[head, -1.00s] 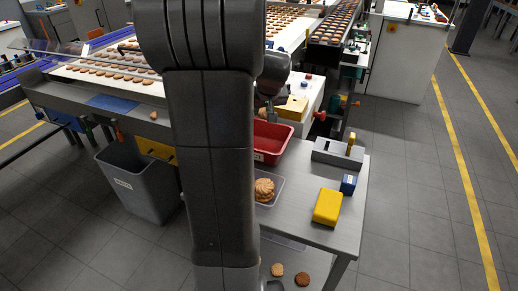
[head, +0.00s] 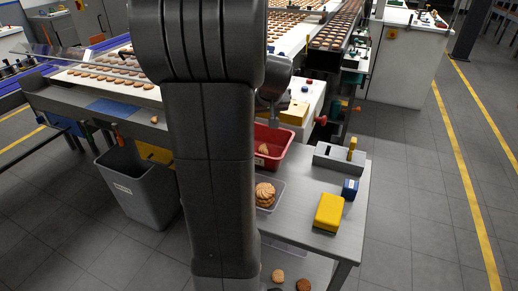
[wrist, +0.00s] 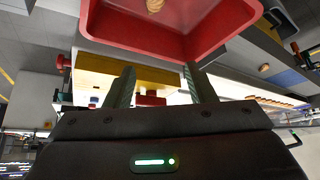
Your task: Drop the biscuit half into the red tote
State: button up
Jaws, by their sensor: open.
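The red tote (head: 283,143) stands at the back of the steel table in the head view, partly behind my arm. A tan biscuit piece (head: 263,149), which looks like the biscuit half, lies inside it. In the wrist view the tote (wrist: 205,45) fills the top, with the biscuit piece (wrist: 154,5) at the upper edge. My gripper (wrist: 163,82) is open, its two fingers apart with nothing between them. In the head view it is above the tote, mostly hidden by my arm.
A clear tray (head: 276,203) of stacked biscuits sits in front of the tote. A yellow block (head: 328,212), a small blue box (head: 350,188) and a grey fixture (head: 336,162) stand to the right. A grey bin (head: 138,195) is at left. Biscuit conveyors lie behind.

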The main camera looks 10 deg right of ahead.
jog(key=v, duration=1.2)
jog(key=shift+r, duration=0.25)
jog(key=shift+s, duration=0.15)
jog(key=w+r+p+x, duration=0.1)
jog(key=p+x, duration=0.1)
jog(key=x, duration=0.8)
jog(key=shift+w+f+p, duration=0.3)
jog(key=shift+w+p, duration=0.05)
jog(key=shift+w, duration=0.2)
